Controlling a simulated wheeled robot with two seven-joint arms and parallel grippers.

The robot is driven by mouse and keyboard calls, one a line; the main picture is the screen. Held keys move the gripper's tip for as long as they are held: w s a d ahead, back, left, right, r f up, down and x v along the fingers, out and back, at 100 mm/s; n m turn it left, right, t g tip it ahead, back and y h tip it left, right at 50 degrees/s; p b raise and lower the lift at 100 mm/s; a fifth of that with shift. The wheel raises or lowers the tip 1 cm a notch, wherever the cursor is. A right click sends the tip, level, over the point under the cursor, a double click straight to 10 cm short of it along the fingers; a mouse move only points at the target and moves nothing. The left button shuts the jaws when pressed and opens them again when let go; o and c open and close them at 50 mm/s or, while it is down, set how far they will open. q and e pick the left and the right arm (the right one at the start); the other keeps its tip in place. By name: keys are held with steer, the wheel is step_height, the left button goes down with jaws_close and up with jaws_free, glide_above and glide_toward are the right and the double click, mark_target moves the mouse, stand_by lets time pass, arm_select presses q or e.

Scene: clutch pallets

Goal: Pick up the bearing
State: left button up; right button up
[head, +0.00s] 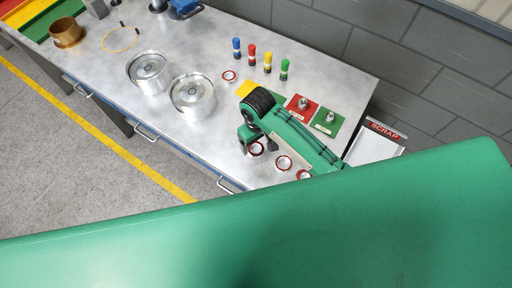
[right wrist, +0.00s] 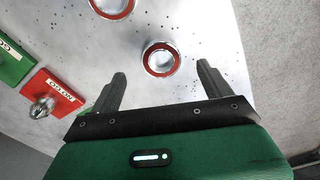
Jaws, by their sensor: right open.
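Several small metal bearings with red rings lie on the metal bench. One bearing (head: 256,149) is just below my right gripper (head: 254,143), which points down at it. In the right wrist view this bearing (right wrist: 160,73) lies between the lines of the two open, empty fingers (right wrist: 162,70), slightly beyond their tips. Whether the fingers touch the bench cannot be told. A second bearing (head: 284,162) and a third bearing (head: 303,174) lie to the right, the third partly hidden by my arm. Another bearing (head: 229,76) lies farther back. My left gripper is not in view.
A red plate (head: 294,109) and a green plate (head: 321,128) with metal knobs stand right of my wrist. Colored markers (head: 267,62) stand at the back. Two metal drums (head: 192,112) are to the left. A scrap bin (head: 372,148) is beyond the bench end.

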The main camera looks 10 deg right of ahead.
mark_target(256, 150)
steer(key=shift+f+p, duration=0.5)
steer(key=shift+p, duration=0.05)
steer(key=f, duration=0.1)
steer(key=f+p, duration=0.1)
steer(key=f, duration=0.1)
steer(key=shift+w+a, duration=0.2)
steer(key=shift+w, duration=0.05)
steer(key=shift+f, duration=0.6)
steer(key=c, duration=1.2)
steer(key=shift+r, duration=0.2)
